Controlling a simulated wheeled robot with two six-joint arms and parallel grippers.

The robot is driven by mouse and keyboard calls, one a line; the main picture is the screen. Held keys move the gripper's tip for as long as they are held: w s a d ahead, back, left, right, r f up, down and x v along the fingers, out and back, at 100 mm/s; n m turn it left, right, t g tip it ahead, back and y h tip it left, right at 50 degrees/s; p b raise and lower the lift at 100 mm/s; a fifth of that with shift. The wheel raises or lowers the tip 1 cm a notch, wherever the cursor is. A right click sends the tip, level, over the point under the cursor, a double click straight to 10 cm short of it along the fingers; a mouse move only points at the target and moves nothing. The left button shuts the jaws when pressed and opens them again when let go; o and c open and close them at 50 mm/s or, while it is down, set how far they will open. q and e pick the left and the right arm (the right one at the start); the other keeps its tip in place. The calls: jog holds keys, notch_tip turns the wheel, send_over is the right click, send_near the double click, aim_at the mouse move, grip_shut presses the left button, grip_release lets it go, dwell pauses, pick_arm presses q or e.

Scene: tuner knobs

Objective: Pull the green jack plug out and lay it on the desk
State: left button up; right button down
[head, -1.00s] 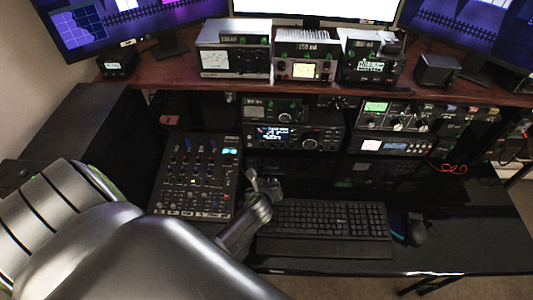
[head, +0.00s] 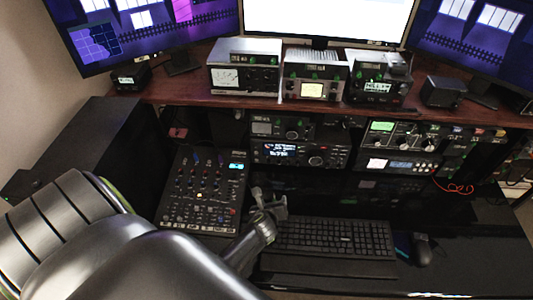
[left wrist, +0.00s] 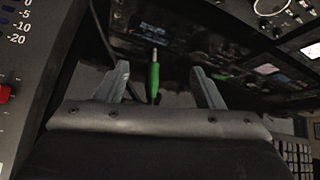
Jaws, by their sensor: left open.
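The green jack plug (left wrist: 154,78) shows in the left wrist view, upright in the picture, with a metal part at its upper end. My left gripper (left wrist: 159,70) is open, with one finger on each side of the plug and a gap on both sides. In the head view my left gripper (head: 269,204) is between the mixer and the keyboard; I cannot make out the plug there. The black desk (head: 460,268) lies beneath. My right gripper is not in view.
The mixer (head: 203,190) is left of my gripper and the keyboard (head: 335,240) is right of it. A radio (head: 300,153) sits behind. A mouse (head: 422,250) and a red cable (head: 455,186) are further right. The front right desk area looks clear.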

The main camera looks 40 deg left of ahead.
pick_arm(q)
jog(key=p+v, duration=0.6)
jog(key=v, duration=0.9)
jog(key=shift+s+r, duration=0.2)
